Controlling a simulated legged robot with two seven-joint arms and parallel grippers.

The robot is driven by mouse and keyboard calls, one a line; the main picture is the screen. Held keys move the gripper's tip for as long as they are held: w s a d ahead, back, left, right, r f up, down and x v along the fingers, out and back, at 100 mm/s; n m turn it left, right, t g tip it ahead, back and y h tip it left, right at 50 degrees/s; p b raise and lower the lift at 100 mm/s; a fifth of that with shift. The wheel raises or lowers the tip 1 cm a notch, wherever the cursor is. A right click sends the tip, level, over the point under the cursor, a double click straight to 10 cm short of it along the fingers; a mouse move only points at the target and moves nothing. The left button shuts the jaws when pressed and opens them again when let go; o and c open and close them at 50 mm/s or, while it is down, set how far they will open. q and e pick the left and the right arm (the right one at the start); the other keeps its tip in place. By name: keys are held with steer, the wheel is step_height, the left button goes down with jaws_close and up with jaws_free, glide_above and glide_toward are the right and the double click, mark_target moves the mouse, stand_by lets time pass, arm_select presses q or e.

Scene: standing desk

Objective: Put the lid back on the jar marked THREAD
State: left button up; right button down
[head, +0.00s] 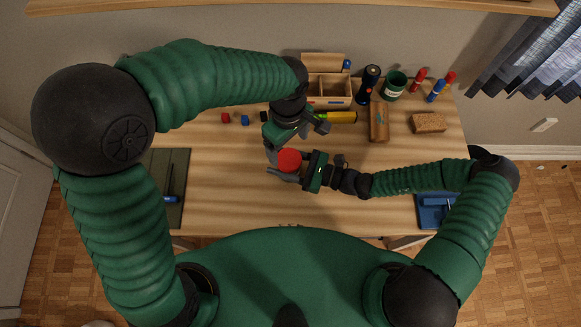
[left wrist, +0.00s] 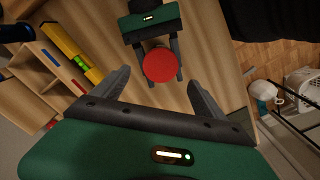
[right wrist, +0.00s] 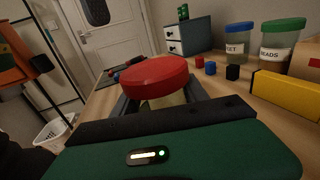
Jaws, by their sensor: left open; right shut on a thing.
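A round red lid (head: 289,160) shows from above in the head view, near the middle of the desk. In the right wrist view the lid (right wrist: 155,78) sits over a pale, see-through jar body (right wrist: 165,99). I cannot tell if it is fully seated, and no marking on the jar is readable. My right gripper (head: 296,168) is shut on the jar below the lid, a finger on each side. My left gripper (head: 287,146) is open and empty, close to the lid on its far side. In the left wrist view the lid (left wrist: 160,65) lies beyond and between its fingertips.
A jar with a blue lid (right wrist: 237,39) and one with a green lid marked BEADS (right wrist: 279,43) stand nearby. The front middle is clear.

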mark_target(289, 158)
arm_select(q)
step_height(289, 158, down, 7)
steer(key=shift+r, duration=0.2)
steer(key=shift+c, duration=0.3)
